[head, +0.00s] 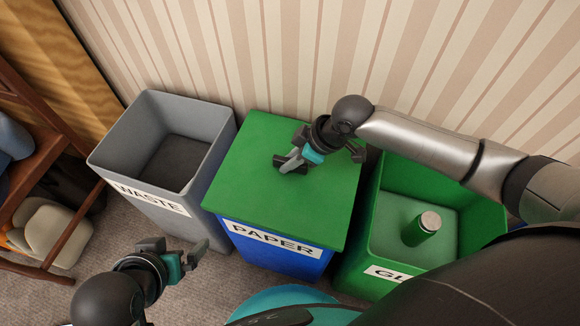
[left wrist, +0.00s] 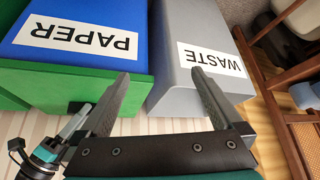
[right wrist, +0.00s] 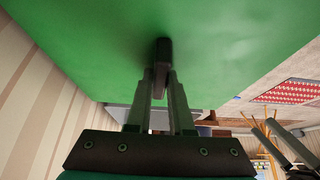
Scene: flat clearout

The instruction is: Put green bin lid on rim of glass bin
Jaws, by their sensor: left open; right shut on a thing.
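The green bin lid (head: 250,200) is a flat square panel that covers the top of the blue paper bin (head: 272,256). I cannot tell whether it rests on that rim or is just above it. My right gripper (head: 291,160) is shut on the lid's dark handle, which shows in the right wrist view (right wrist: 162,52). The green glass bin (head: 362,238) stands open to the right, its label partly hidden by my right arm. My left gripper (head: 177,252) is open and empty, in front of the bins; it also shows in the left wrist view (left wrist: 160,82).
A grey waste bin (head: 215,150) stands open to the left of the paper bin. A green jar (head: 424,230) with a pale top is inside the glass bin. A striped wall (head: 270,60) rises behind the bins. A wooden chair (head: 55,235) stands at the far left.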

